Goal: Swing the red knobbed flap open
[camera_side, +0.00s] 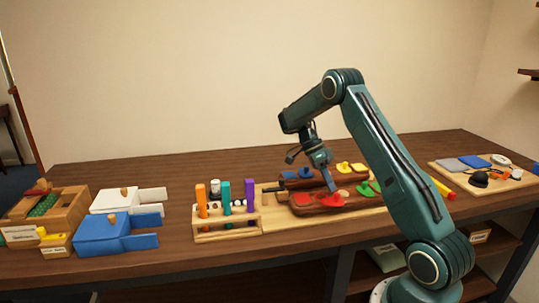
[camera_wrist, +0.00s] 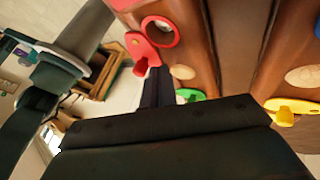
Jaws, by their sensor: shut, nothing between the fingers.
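The red flap (camera_side: 332,202) lies on the near side of the brown saddle (camera_side: 304,209) in the side view. I cannot tell how far the flap is turned. My gripper (camera_side: 332,188) points down at the flap, its tips at or just above it. In the wrist view the dark fingers (camera_wrist: 157,84) are together and empty, close below the flap's lower end. Whether they touch it is unclear.
Green (camera_side: 365,188), yellow (camera_side: 346,167) and blue (camera_side: 297,174) flaps are also on the saddle pieces. A rack of coloured pegs (camera_side: 227,230) stands left of the saddle board. A board with small items (camera_side: 477,178) lies at the right.

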